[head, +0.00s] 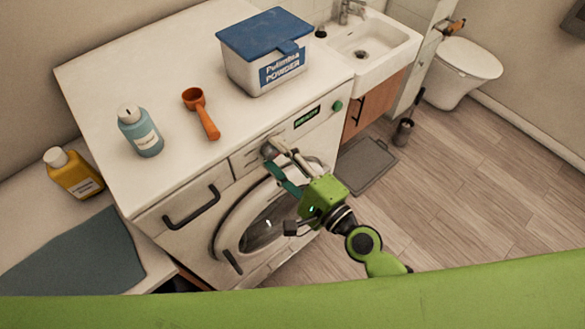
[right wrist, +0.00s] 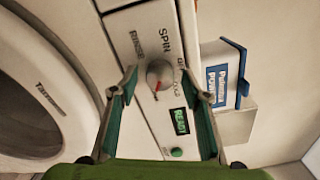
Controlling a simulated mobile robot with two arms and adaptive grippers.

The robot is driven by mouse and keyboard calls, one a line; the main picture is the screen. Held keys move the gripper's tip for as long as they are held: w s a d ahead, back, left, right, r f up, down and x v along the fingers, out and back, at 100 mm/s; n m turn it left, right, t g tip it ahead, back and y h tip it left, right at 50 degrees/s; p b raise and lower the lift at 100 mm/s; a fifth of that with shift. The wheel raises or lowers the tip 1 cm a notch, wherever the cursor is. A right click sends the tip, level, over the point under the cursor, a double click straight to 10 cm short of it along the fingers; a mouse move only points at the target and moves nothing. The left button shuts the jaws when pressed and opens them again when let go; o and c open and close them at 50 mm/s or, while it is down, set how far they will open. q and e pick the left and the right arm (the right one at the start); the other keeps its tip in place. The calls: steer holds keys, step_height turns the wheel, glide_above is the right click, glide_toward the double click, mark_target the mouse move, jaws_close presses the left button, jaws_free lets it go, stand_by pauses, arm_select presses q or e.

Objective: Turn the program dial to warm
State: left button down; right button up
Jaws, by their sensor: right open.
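The program dial (right wrist: 159,74) is a round grey knob with a small red mark on the washing machine's white front panel. In the right wrist view the words RINSE and SPIN show beside it; other lettering is partly hidden by a finger. The dial also shows in the head view (head: 268,149), partly behind the gripper. My right gripper (right wrist: 157,80) is open, with one finger on each side of the dial; I cannot tell whether they touch it. In the head view the right gripper (head: 276,157) reaches the panel from the front. My left gripper is not in view.
The washing machine (head: 110,85) has a green READY display (right wrist: 180,121) and a green button (right wrist: 176,152). The round door (head: 262,222) is below the panel.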

steer(key=v, duration=1.1)
steer(key=shift+s+d, duration=0.2)
steer(key=shift+s, duration=0.15)
steer(key=d+f+n+g+h+b, duration=0.2)
steer(key=d+f+n, duration=0.15)
steer(key=f, duration=1.05)
steer(key=d+f+n+g+h+b, duration=0.1)
steer(key=d+f+n+h+b, duration=0.3)
steer(key=f, duration=0.9)
steer(key=d+f+n+g+h, duration=0.1)
steer(key=d+f+n+g, duration=0.15)
steer(key=d+f, duration=0.75)
steer(key=s+f+n+g+h+b, duration=0.15)
steer(key=s+f, duration=0.35)
steer(key=f, duration=0.5)
steer(key=s+f+n+g+h+b, duration=0.1)
steer(key=s+f+n+g, duration=0.1)
steer(key=s+f, duration=0.55)
steer(key=s+f+n+g+b, duration=0.1)
steer(key=s+f+n+g, duration=0.1)
steer(key=s+f, duration=0.3)
steer(key=s+a+f+n+g+h+b, duration=0.1)
steer(key=s+f+g, duration=0.1)
steer(key=s+f, duration=0.4)
steer(key=s, duration=0.5)
steer(key=shift+s+f+n+g, duration=0.2)
steer(key=shift+s+n+g, duration=0.1)
steer(key=shift+n, duration=0.05)
steer(key=shift+a, duration=0.15)
